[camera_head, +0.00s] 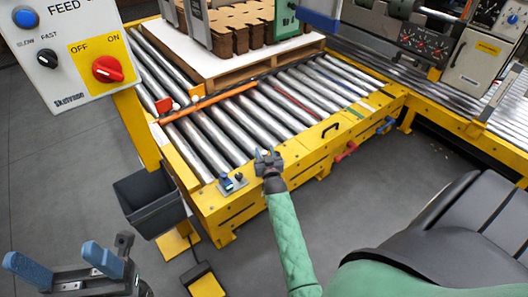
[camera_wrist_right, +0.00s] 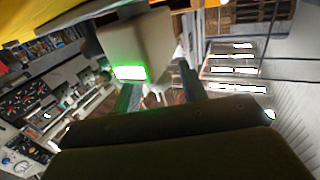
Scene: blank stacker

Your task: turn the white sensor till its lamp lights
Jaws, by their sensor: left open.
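In the right wrist view a pale box-shaped housing (camera_wrist_right: 140,38), which looks like the white sensor, has a bright green lit strip (camera_wrist_right: 129,72) on its near face. It stands just past my right gripper (camera_wrist_right: 160,84), whose two fingers are apart; I cannot tell whether they touch it. In the head view my right gripper (camera_head: 268,155) is at the conveyor's front edge, fingers parted with nothing visible between them. I cannot pick out the sensor there for certain. My left gripper (camera_head: 68,262) is open and empty at the lower left, above the floor.
A control box (camera_head: 75,88) hangs at upper left. A gauge panel (camera_head: 425,42) is at upper right.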

